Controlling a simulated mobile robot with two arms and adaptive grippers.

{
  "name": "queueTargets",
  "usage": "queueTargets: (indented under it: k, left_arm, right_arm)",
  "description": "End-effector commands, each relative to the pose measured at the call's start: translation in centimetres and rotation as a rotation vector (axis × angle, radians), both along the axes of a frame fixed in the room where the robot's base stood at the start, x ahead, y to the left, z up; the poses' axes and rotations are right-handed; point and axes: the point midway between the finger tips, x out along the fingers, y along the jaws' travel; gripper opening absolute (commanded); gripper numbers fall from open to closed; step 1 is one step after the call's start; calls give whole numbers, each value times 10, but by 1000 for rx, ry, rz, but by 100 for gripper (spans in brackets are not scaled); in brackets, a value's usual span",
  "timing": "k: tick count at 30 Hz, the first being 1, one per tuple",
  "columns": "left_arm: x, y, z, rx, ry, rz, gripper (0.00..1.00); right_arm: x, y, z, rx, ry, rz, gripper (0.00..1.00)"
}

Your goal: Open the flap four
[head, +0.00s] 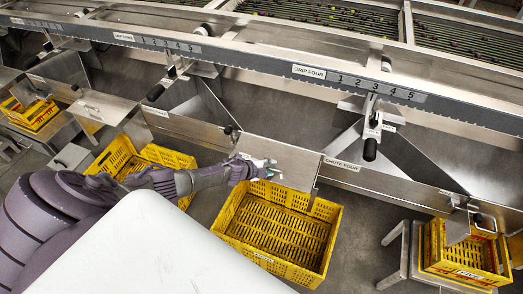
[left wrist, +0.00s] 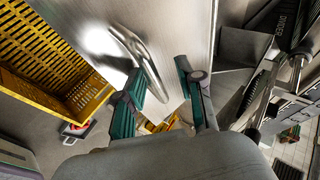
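A flat metal flap panel (head: 290,155) hangs just left of the "CHUTE FOUR" label (head: 342,163) in the head view, above a yellow crate. I cannot tell for certain from its place which number it carries. In the left wrist view the panel (left wrist: 185,25) has a curved silver bar handle (left wrist: 143,58). My left gripper (head: 270,169) is at the panel's lower left part. In the left wrist view its green-padded fingers (left wrist: 158,88) are apart, and the handle's lower end is near the gap between them. Contact with the handle cannot be told. My right gripper is out of view.
An empty yellow crate (head: 334,222) stands below the panel; others stand at left (head: 117,156) and right (head: 430,250). The rail with a "GRIP FOUR" label (head: 309,72) and a black-handled lever (head: 370,148) are behind. Grey floor shows between crates.

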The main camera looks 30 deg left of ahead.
Motion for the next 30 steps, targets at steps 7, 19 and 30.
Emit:
queueTargets:
  k: [7,19,30]
  left_arm:
    - [-19,6,14,2,1,-3,37]
    - [-64,17,52,0,1,-3,37]
    - [-87,23,72,-3,-1,-3,37]
  right_arm:
    - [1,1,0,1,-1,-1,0]
    - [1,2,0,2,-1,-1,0]
    - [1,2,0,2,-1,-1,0]
